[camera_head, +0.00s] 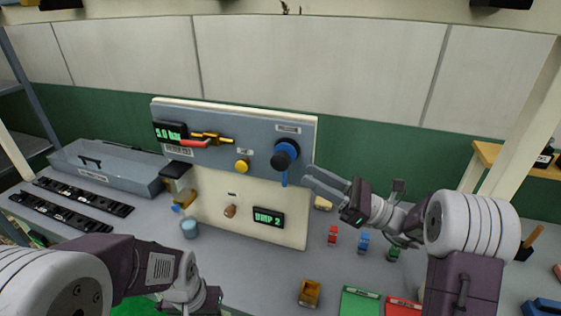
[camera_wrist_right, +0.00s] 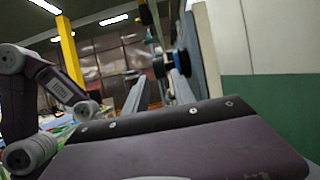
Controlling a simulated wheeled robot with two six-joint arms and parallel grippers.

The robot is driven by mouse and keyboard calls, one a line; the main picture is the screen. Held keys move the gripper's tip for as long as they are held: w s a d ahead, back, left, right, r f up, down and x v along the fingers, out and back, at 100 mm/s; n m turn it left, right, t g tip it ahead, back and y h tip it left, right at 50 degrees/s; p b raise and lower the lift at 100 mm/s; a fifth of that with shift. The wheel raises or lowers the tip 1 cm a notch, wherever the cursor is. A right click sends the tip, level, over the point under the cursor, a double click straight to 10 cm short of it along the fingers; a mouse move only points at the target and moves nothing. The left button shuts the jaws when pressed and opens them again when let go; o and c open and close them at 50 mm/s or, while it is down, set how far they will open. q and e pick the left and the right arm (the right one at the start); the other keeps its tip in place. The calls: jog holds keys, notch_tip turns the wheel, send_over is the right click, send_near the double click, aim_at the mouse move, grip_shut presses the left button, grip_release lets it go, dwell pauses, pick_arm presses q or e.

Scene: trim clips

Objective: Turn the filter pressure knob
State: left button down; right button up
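A blue knob with a black cap (camera_head: 285,155) sits at the upper right of an upright panel (camera_head: 220,158), under a small label too small to read. A blue strip hangs below it. My right gripper (camera_head: 310,178) is open and empty, a little right of and below the knob, with its fingers pointing at the panel. In the right wrist view its two fingers (camera_wrist_right: 158,90) are apart, with the dark knob (camera_wrist_right: 183,63) beyond them. My left arm comes in at the lower left; its gripper (camera_head: 205,302) is cut off by the bottom edge, fingers hidden.
The panel also bears a "5.0 bar" display (camera_head: 170,131), a red-handled valve (camera_head: 195,143), a yellow button (camera_head: 242,166) and a lower display (camera_head: 268,217). Small red, blue and green clips (camera_head: 363,242) and a brown box (camera_head: 310,292) stand on the bench.

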aim_at(281, 159)
jog(key=p+x, duration=0.2)
jog(key=x, duration=0.7)
jog(key=shift+s, duration=0.1)
jog(key=shift+c, duration=0.3)
grip_shut()
jog(key=shift+p, duration=0.35)
